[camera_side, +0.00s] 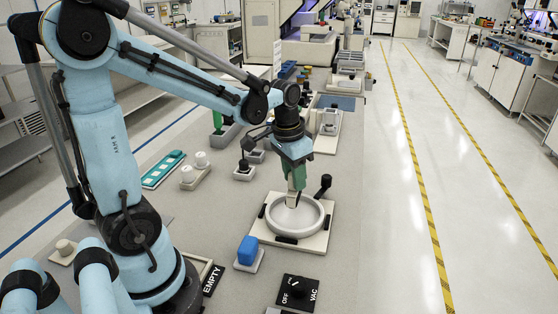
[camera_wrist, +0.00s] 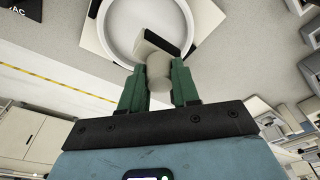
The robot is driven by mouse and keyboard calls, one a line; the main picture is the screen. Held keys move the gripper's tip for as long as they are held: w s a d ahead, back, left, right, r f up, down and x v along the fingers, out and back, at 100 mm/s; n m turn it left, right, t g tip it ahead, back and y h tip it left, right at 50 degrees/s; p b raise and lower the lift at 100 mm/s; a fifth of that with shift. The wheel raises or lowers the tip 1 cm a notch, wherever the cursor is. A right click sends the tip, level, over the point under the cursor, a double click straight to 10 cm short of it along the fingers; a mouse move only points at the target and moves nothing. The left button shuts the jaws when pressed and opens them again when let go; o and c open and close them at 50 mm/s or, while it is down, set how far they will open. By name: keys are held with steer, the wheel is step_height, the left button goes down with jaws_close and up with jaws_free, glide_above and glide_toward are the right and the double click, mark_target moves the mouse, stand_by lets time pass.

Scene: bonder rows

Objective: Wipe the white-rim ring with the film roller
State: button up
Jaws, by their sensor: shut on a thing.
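The white-rim ring (camera_side: 318,224) is a round, shallow pale dish with a grey inside, lying on a cream square plate; its rim also shows at the top of the wrist view (camera_wrist: 107,36). My gripper (camera_side: 294,188) points down over the ring. Its green fingers (camera_wrist: 158,76) are shut on the film roller (camera_wrist: 158,72), which has a pale rounded grip and a dark-and-white block at its far end. In the side view the roller's pale end (camera_side: 292,201) is low inside the ring's outline. I cannot tell whether it touches the ring.
Black clamps and an upright black knob (camera_side: 324,184) stand around the ring. A blue block (camera_side: 247,250) on a pale base and a black VAC switch box (camera_side: 297,291) stand in front. Several fixtures and a teal strip (camera_side: 164,169) lie left and behind.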

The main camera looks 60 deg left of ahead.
steer(key=shift+f, duration=0.85)
steer(key=shift+s+d+f, duration=0.1)
steer(key=shift+d+f, duration=0.3)
steer(key=shift+f, duration=0.2)
steer(key=shift+c, duration=0.4)
steer(key=shift+s+d+f, duration=0.1)
steer(key=shift+s+d, duration=0.2)
steer(key=shift+d, duration=0.4)
steer(key=shift+s+d+f, duration=0.1)
steer(key=shift+s+d, duration=0.15)
steer(key=shift+d, duration=0.45)
steer(key=a, duration=0.2)
steer(key=w+a, duration=0.1)
steer(key=shift+w+a+r, duration=0.1)
steer(key=shift+w+a, duration=0.1)
steer(key=shift+a, duration=0.2)
steer(key=shift+d+r, duration=0.1)
steer(key=shift+r, duration=3.95)
steer(key=shift+f, duration=0.2)
